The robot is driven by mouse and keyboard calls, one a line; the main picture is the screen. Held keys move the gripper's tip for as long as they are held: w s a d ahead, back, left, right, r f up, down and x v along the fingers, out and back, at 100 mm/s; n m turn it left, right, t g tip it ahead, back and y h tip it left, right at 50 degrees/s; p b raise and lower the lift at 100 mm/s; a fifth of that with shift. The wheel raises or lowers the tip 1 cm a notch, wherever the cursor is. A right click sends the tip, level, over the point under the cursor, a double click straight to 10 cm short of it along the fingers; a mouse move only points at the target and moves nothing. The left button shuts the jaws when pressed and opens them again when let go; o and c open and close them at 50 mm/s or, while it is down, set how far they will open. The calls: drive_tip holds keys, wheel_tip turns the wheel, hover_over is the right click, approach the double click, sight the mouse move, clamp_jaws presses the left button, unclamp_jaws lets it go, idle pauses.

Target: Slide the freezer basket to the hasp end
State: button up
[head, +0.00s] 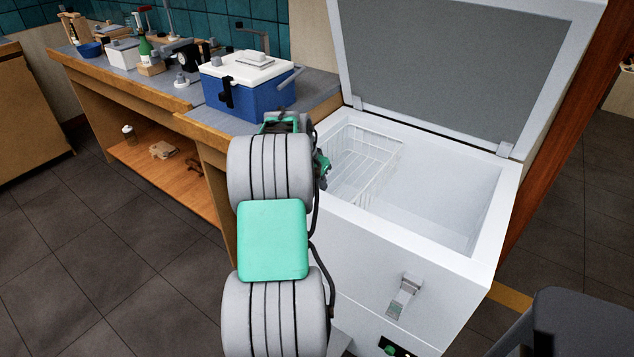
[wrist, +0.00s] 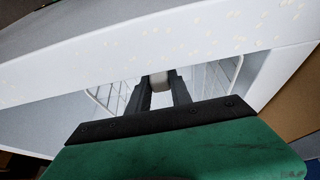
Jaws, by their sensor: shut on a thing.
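The freezer basket (head: 362,160) is a white wire basket inside the open chest freezer (head: 460,262), at its left end. It also shows in the wrist view (wrist: 222,75), beyond the freezer's white rim. My gripper (wrist: 159,84) reaches in at the basket, its two dark fingers shut on a small cream-coloured piece that looks like the basket's grip. In the head view my arm hides most of the gripper and the basket's near left part. A metal hasp (head: 404,296) is on the freezer's front wall.
The freezer lid (head: 440,65) stands raised at the back. The freezer's right part (head: 445,200) looks empty. A blue cooler with a white lid (head: 250,88) stands on the workbench (head: 190,118) to the left, close to my arm. A dark grey object (head: 585,325) is at the lower right.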

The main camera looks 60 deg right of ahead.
clamp_jaws()
idle(0.8)
